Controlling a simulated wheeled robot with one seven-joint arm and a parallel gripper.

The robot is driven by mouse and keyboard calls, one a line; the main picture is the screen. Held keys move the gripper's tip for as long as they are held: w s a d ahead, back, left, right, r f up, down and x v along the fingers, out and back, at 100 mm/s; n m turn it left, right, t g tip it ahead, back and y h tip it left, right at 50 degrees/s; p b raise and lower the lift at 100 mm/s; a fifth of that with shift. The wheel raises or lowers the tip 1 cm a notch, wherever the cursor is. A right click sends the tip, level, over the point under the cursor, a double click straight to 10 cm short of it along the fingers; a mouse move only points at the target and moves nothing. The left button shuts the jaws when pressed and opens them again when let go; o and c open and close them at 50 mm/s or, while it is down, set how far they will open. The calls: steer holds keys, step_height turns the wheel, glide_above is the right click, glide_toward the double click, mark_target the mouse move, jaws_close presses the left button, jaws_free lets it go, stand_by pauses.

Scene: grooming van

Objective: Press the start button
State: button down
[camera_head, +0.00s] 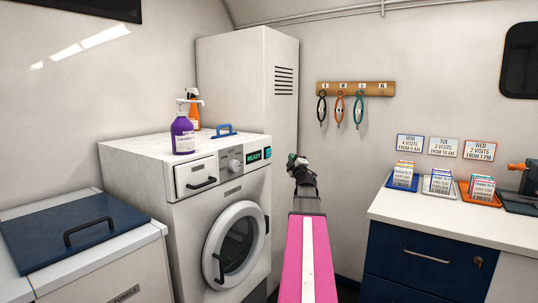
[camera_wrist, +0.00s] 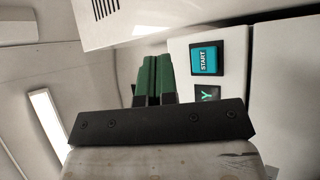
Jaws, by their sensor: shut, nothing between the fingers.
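The washing machine (camera_head: 190,210) stands at the left in the head view, its round door shut. Its front panel has a dial (camera_head: 235,165) and a dark display (camera_head: 254,155) reading READY in green. The teal start button (camera_wrist: 206,59), marked START, shows in the wrist view, right of my fingers, with part of the display (camera_wrist: 208,93) beside it. My gripper (camera_head: 292,160) is in front and to the right of the panel in the head view. Its green fingers (camera_wrist: 154,75) are shut and empty, apart from the button.
A purple pump bottle (camera_head: 183,134), an orange spray bottle (camera_head: 193,110) and a blue handle-like item (camera_head: 224,131) are on the machine top. A counter (camera_head: 450,218) with card trays stands at the right. A blue-lidded bin (camera_head: 70,235) is at the left.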

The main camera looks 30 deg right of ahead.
steer(key=w+a, duration=0.4)
steer(key=w, duration=0.3)
steer(key=shift+w+a, duration=0.2)
steer(key=shift+w, duration=0.1)
stand_by(2.1)
steer(key=shift+w+a, duration=0.2)
steer(key=shift+w, duration=0.15)
steer(key=shift+w+a, duration=0.3)
steer(key=shift+w, duration=0.15)
stand_by(0.9)
stand_by(0.4)
steer(key=shift+s+d, duration=0.45)
steer(key=shift+s, duration=0.35)
steer(key=shift+s+d, duration=0.4)
steer(key=shift+s, duration=0.35)
steer(key=shift+s+d, duration=0.45)
steer(key=shift+s, duration=0.25)
steer(key=shift+s+d, duration=0.4)
steer(key=shift+s, duration=0.35)
